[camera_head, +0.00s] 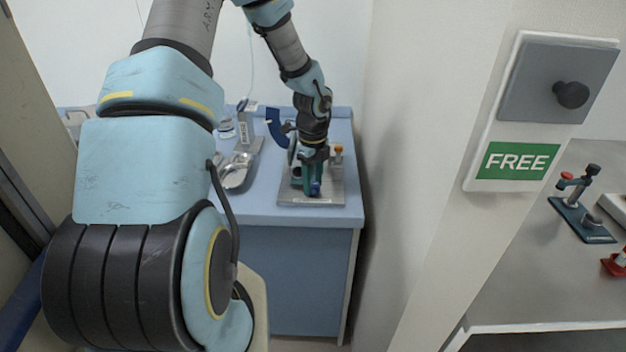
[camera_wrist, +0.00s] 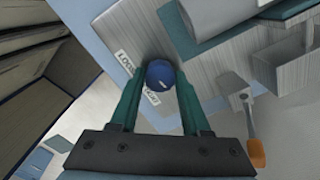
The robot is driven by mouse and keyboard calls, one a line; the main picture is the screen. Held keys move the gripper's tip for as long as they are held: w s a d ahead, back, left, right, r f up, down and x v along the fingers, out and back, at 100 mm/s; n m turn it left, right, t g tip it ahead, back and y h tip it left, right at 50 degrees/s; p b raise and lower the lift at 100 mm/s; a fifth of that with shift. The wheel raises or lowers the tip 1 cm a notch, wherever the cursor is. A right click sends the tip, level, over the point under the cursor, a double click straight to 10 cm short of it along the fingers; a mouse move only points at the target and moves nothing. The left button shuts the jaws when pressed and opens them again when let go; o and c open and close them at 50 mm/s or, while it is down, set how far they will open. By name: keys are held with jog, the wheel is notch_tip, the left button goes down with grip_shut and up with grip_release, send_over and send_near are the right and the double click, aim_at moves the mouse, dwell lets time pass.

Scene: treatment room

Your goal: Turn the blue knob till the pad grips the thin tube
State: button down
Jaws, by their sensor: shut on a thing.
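The blue knob (camera_wrist: 160,75) sits between the two green fingers of my gripper (camera_wrist: 159,92) in the wrist view, and the fingers are shut on it. A short light mark shows on the knob's face. In the head view the knob (camera_head: 315,188) is a small blue spot at the front of a grey plate (camera_head: 290,200) on the blue cabinet, with my gripper (camera_head: 314,180) over it. A printed label (camera_wrist: 135,80) lies beside the knob, partly hidden by a finger. I cannot make out the pad or its contact with the thin tube.
An orange-tipped lever (camera_wrist: 255,150) stands right of my gripper in the wrist view. A metal kidney dish (camera_head: 236,172) lies left of the plate on the blue cabinet top (camera_head: 262,213). A wall (camera_head: 400,150) stands close on the right, with a green FREE sign (camera_head: 518,161).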

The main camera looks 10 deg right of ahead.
aim_at(313, 184)
dwell(0.3)
jog(key=shift+c, duration=1.8)
grip_release()
notch_tip(313, 184, up, 11)
jog(key=b, duration=0.2)
jog(key=s+a+n+b, duration=0.1)
jog(key=s+a+n, duration=0.6)
jog(key=n, duration=0.6)
jog(key=s+a+r+n+t, duration=0.1)
jog(key=s+a+n, duration=0.6)
jog(key=n, duration=0.6)
jog(key=a, duration=0.2)
jog(key=shift+s+a+r+t+b, duration=0.2)
jog(key=shift+a+t+b, duration=0.1)
jog(key=shift+b, duration=0.1)
